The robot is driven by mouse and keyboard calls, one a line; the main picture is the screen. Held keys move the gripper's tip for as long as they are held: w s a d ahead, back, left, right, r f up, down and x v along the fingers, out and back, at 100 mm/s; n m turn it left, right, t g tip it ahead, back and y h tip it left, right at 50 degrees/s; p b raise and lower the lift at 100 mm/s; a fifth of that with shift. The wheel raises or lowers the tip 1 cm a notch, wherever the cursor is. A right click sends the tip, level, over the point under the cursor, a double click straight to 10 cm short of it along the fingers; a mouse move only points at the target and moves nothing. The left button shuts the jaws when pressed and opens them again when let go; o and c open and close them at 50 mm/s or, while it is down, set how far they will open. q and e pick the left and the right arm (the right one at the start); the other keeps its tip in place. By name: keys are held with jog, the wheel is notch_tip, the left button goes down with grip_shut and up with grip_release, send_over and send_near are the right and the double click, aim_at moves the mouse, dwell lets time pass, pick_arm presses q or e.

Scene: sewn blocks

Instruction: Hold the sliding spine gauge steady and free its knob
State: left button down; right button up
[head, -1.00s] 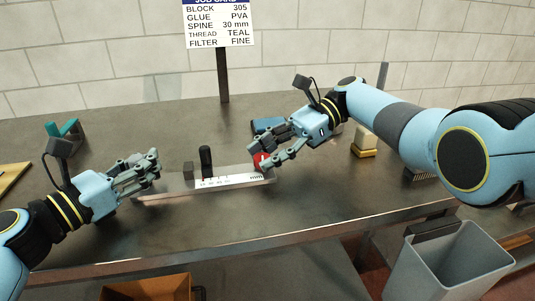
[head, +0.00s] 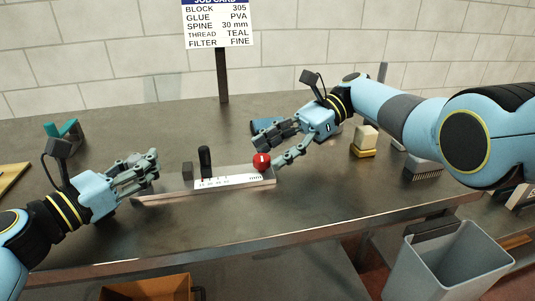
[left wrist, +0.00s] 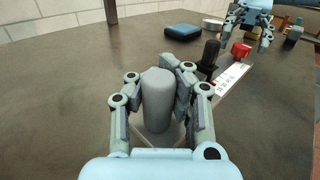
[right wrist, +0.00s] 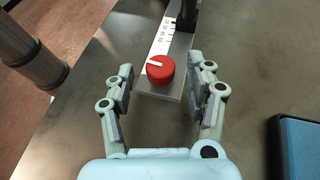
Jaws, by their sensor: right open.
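The sliding spine gauge (head: 240,181) lies on the bench, a flat metal bar with a white scale. A red round knob (head: 261,161) with a white pointer mark sits at its right end; it also shows in the right wrist view (right wrist: 160,72). A black upright post (head: 205,158) stands on the bar. My left gripper (head: 152,166) is at the bar's left end. In the left wrist view its fingers close on both sides of a rounded grey grip (left wrist: 157,100). My right gripper (head: 278,146) is open and empty, its fingers apart on either side of the knob, not touching it.
A blue pad (head: 266,125) lies behind the right gripper. A cream and yellow block (head: 365,141) and a brush (head: 422,168) stand further right. A teal item (head: 63,129) is at the left. A grey bin (head: 448,265) stands below the front edge.

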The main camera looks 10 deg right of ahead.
jog(key=v, duration=0.5)
jog(key=shift+w+d+r, duration=0.1)
jog(key=shift+d+r, duration=0.05)
jog(key=shift+d, duration=0.2)
